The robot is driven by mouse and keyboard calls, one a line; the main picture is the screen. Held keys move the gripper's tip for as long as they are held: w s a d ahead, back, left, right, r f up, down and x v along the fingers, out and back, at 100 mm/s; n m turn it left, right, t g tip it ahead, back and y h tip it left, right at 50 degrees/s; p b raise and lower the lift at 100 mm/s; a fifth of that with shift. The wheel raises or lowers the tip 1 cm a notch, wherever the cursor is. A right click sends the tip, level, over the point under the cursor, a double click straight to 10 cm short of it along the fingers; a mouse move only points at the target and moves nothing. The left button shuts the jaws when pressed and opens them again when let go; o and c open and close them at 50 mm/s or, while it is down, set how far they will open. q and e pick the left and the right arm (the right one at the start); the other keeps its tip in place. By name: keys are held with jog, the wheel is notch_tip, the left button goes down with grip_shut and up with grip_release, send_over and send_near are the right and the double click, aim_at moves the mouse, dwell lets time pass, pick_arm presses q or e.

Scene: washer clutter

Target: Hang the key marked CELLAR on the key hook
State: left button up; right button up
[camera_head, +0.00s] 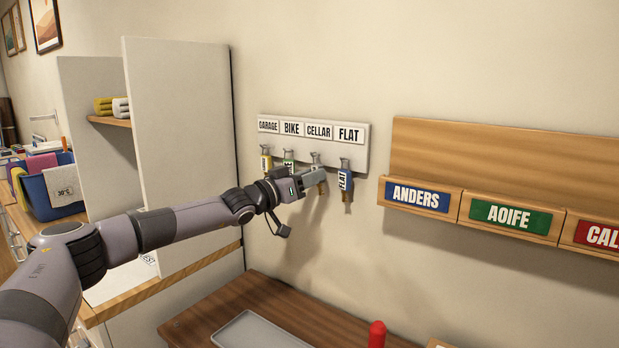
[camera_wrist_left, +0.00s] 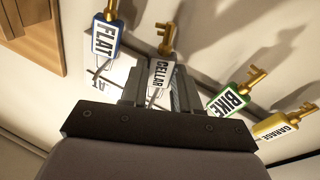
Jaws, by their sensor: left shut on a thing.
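The white key rack (camera_head: 364,150) is on the wall with labels GARAGE, BIKE, CELLAR and FLAT. My left gripper (camera_head: 318,180) is at the rack, below the CELLAR label. In the left wrist view it is shut on the grey-white tag of the CELLAR key (camera_wrist_left: 160,75), whose brass key sticks out past the fingers. The fingers hide part of the tag in the head view, and I cannot tell whether its ring is around the hook. The blue FLAT key (camera_head: 345,180) hangs just to the right. My right gripper is not in view.
The green BIKE key (camera_wrist_left: 230,99) and yellow GARAGE key (camera_wrist_left: 276,126) hang close beside the gripper. A wooden board with name holders (camera_head: 510,217) is on the wall at right. Below are a grey tray (camera_head: 262,332) and a red object (camera_head: 377,335) on a wooden surface.

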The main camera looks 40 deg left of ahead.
pick_arm(q)
jog(key=o, duration=1.1)
jog(key=shift+s, duration=0.1)
jog(key=s+b, duration=0.5)
jog(key=s, duration=0.2)
jog(key=shift+a+f, duration=0.45)
